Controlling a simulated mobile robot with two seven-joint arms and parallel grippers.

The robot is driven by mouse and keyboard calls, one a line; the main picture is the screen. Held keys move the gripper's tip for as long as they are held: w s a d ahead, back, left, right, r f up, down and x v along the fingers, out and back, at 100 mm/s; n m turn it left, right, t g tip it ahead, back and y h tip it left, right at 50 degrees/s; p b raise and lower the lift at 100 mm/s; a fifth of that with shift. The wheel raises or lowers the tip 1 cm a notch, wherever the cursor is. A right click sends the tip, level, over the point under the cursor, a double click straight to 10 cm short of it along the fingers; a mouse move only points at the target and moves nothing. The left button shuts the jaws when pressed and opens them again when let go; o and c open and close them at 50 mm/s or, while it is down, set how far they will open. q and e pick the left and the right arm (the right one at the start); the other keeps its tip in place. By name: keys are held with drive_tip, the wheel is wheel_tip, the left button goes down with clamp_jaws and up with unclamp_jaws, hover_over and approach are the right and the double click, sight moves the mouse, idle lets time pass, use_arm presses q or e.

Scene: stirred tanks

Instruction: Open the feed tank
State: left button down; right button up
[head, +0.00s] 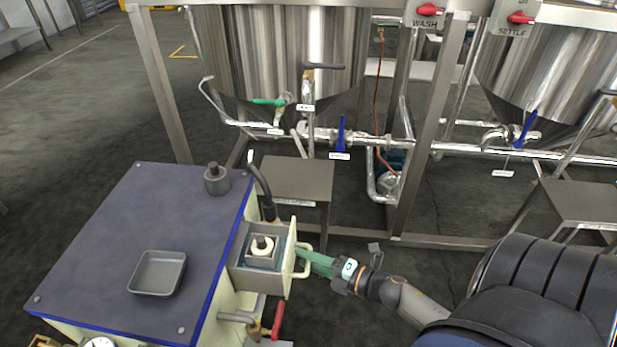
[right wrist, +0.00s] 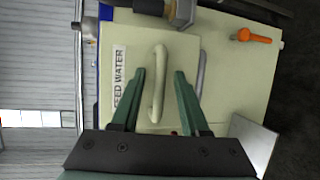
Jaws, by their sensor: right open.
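The feed tank shows as a cream cabinet with a grey top (head: 120,240). A drawer-like box (head: 240,282) sticks out from its right side. Its top is open, and a white round fitting shows inside. Its cream front panel (right wrist: 186,50) carries a "FEED WATER" label (right wrist: 119,78). A cream bar handle (head: 303,272) is on that front; it also shows in the right wrist view (right wrist: 158,90). My right gripper (head: 304,254) is at the handle, green fingers open, one on each side of the bar (right wrist: 160,74). I cannot tell whether they touch it. My left gripper is out of view.
A red-handled valve (head: 278,320) sits below the box. Behind stand steel tanks (head: 270,50) in a frame with pipes and a small grey table (head: 295,180).

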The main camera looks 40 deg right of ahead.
drive_tip(key=p+v, duration=0.2)
drive_tip(key=v, duration=1)
drive_tip(key=shift+s, duration=0.25)
drive_tip(key=shift+r, duration=0.15)
